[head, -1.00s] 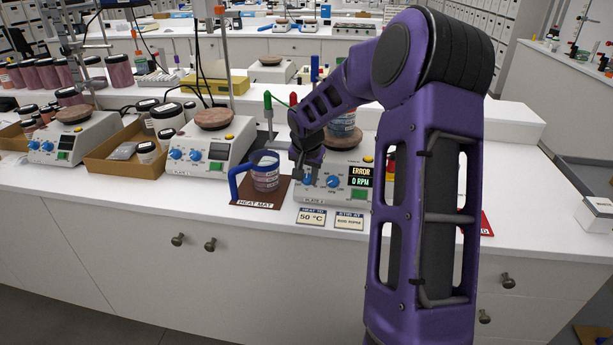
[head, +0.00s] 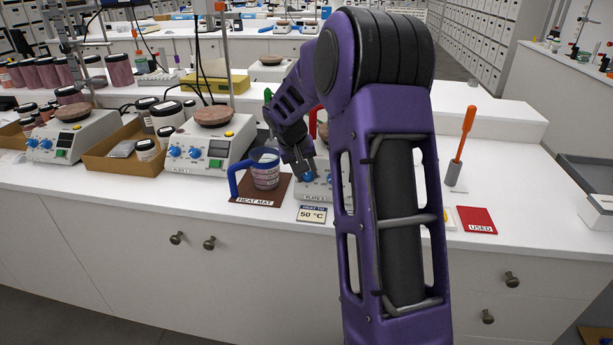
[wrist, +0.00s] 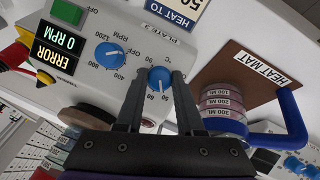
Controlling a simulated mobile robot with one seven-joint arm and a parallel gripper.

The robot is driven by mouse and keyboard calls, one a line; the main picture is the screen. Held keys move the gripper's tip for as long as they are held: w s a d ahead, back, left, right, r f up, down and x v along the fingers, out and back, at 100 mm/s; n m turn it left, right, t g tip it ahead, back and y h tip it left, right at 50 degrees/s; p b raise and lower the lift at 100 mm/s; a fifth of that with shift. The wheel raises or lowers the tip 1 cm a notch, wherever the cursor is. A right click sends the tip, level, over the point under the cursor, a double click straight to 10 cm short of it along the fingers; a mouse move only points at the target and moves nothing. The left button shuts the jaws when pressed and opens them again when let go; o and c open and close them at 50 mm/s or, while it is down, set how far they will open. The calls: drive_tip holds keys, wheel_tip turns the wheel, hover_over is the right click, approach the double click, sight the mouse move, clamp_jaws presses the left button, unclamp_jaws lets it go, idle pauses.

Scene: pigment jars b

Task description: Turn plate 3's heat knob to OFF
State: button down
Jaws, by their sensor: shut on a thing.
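Plate 3 (head: 312,192) is a white hotplate on the bench, mostly hidden behind my arm in the head view. In the wrist view its panel (wrist: 75,85) shows a blue heat knob (wrist: 158,78) with a °C scale, and a blue RPM knob (wrist: 110,55) beside it. My gripper (wrist: 157,84) is shut on the heat knob, one finger on each side. The display (wrist: 55,47) reads ERROR and 0 RPM. In the head view my gripper (head: 309,176) is at the panel's left.
A blue-handled beaker (head: 265,175) stands on the brown heat mat (head: 245,198), close left of plate 3. A "HEAT TO 50 °C" card (head: 312,214) lies in front. A red USED mat (head: 477,220) and an orange-handled tool (head: 462,140) are to the right.

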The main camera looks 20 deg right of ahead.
drive_tip(key=n+h+b, duration=0.1)
drive_tip(key=n, duration=0.1)
drive_tip(key=n+b, duration=0.1)
drive_tip(key=n, duration=0.1)
drive_tip(key=shift+w+a+f+h, duration=0.1)
drive_tip(key=shift+a+h, duration=0.05)
drive_tip(key=shift+h, duration=0.25)
drive_tip(key=n+h+b, duration=0.1)
drive_tip(key=n, duration=0.1)
drive_tip(key=n+b, duration=0.1)
drive_tip(key=n, duration=0.1)
drive_tip(key=shift+a+f+n+h+b, duration=0.1)
drive_tip(key=shift+f+n+h+b, duration=0.05)
drive_tip(key=shift+n+h+b, duration=0.25)
drive_tip(key=n+t+h+b, duration=0.1)
drive_tip(key=n+b, duration=0.1)
drive_tip(key=n, duration=0.2)
drive_tip(key=shift+n+t+h+b, duration=0.6)
drive_tip(key=shift+n+t+b, duration=0.25)
drive_tip(key=shift+n, duration=1.35)
drive_tip(key=c, duration=0.5)
unclamp_jaws()
drive_tip(key=shift+s, duration=0.2)
drive_tip(key=p+v, duration=0.2)
drive_tip(key=v, duration=1.5)
drive_tip(key=shift+s+a, duration=0.1)
drive_tip(key=shift+s, duration=0.1)
